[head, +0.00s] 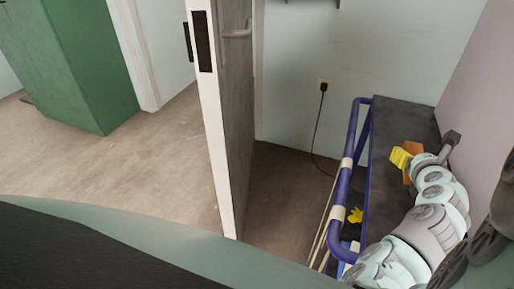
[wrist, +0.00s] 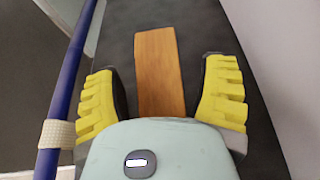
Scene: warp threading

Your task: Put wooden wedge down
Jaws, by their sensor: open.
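The wooden wedge (wrist: 159,75) is an orange-brown block. In the wrist view it lies between my gripper's two yellow fingers, with a gap on each side, over the dark surface (wrist: 200,30). My gripper (wrist: 160,98) is open and touches neither side of the wedge there. In the head view my gripper (head: 402,160) is at the right, above the dark bench top, with an orange-brown part of the wedge (head: 413,147) beside it. The wedge's near end is hidden behind my gripper's body in the wrist view.
A blue tubular frame (head: 346,190) with pale bands runs along the left edge of the dark bench (head: 400,115). A yellow item (head: 355,215) sits low by the frame. An open door (head: 228,120) stands left of it. A green cabinet (head: 75,65) is far left; floor between is clear.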

